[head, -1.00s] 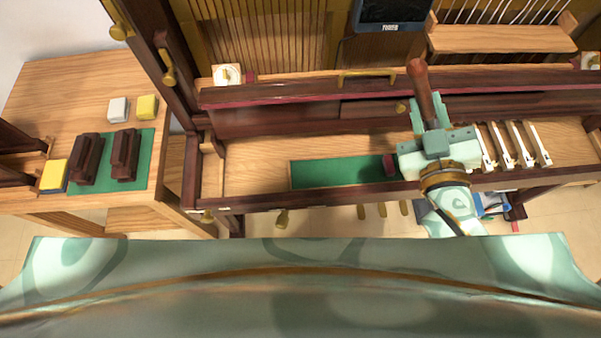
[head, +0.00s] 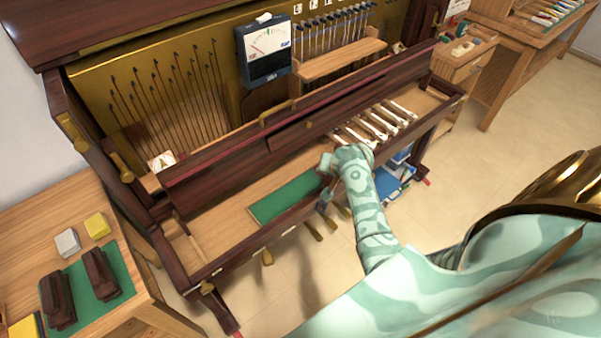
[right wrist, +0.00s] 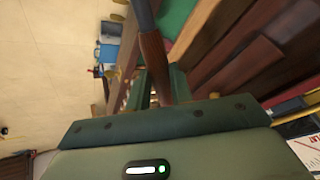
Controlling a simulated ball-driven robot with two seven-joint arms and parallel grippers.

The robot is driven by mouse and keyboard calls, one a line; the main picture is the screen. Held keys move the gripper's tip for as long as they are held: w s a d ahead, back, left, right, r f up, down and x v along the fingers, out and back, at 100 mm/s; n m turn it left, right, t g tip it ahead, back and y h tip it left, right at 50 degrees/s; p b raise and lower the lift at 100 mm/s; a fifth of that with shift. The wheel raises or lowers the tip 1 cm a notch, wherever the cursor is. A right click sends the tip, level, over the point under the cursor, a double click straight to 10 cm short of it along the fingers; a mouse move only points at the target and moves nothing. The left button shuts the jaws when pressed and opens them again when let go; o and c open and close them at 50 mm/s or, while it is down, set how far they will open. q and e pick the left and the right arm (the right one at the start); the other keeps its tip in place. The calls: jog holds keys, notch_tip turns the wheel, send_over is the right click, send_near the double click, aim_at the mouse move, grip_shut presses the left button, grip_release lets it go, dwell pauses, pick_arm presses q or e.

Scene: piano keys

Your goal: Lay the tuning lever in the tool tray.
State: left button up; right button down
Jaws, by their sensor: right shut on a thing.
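My right gripper (head: 330,170) is over the front of the piano's key bed and is seen from behind in the head view. In the right wrist view its jaws (right wrist: 158,90) are shut on the tuning lever, whose brown wooden handle (right wrist: 153,60) lies between them and whose dark shaft (right wrist: 143,14) runs out of the top of the picture. A dark part at the gripper, probably the lever (head: 325,198), shows in the head view. A shallow wooden tray with coloured tools (head: 550,12), likely the tool tray, is on the far right bench. My left gripper is not in view.
The open piano has a green felt strip (head: 287,198), several white keys (head: 375,125) and a front rail (head: 270,145) near the gripper. A meter (head: 265,50) stands above. A side table (head: 40,215) holds dark blocks. Floor at right (head: 480,140) is clear.

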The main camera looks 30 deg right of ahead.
aim_at(327, 178)
jog(key=f+m, duration=0.1)
jog(key=a+f+m+y, duration=0.1)
jog(key=w+f+m+p, duration=0.1)
jog(key=m, duration=0.1)
jog(key=shift+a+f+y, duration=0.2)
jog(key=shift+a+y, duration=0.1)
jog(key=shift+a, duration=0.1)
jog(key=w+a+f+m, duration=0.1)
jog(key=a, duration=0.1)
jog(key=w+a+f+m, duration=0.1)
jog(key=a, duration=0.1)
jog(key=w+a+f+m+y, duration=0.1)
jog(key=a, duration=0.2)
jog(key=shift+a+f, duration=0.1)
jog(key=shift+f, duration=0.2)
jog(key=b+x, duration=0.4)
jog(key=b, duration=0.1)
jog(key=b+x, duration=0.4)
jog(key=b, duration=0.1)
jog(key=shift+w+r, duration=0.25)
jog(key=shift+w, duration=0.15)
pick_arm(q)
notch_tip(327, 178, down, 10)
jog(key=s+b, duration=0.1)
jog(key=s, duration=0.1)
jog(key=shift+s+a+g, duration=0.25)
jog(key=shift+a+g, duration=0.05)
pick_arm(e)
jog(key=shift+f, duration=0.95)
